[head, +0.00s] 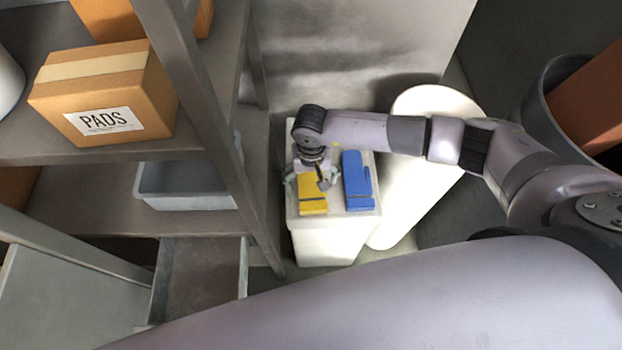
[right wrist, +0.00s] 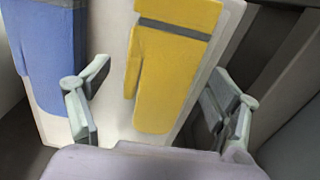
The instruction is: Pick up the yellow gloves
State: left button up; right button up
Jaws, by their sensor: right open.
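The yellow gloves (head: 313,206) lie flat on top of a white stand, partly hidden by my right gripper in the head view. In the right wrist view the yellow gloves (right wrist: 170,70) show a dark band and lie between the two open fingers. My right gripper (head: 310,186) is open above them, with nothing held. In the right wrist view my right gripper (right wrist: 160,105) has one finger on each side of the yellow gloves. My left gripper is not in view.
Blue gloves (head: 357,182) lie beside the yellow ones on the white stand (head: 330,240). A white cylinder (head: 415,195) stands close on the right. A metal shelf (head: 215,130) with a PADS box (head: 105,95) and a grey bin (head: 185,185) is on the left.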

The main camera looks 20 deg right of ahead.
jog(key=shift+f, duration=0.55)
jog(key=c, duration=1.4)
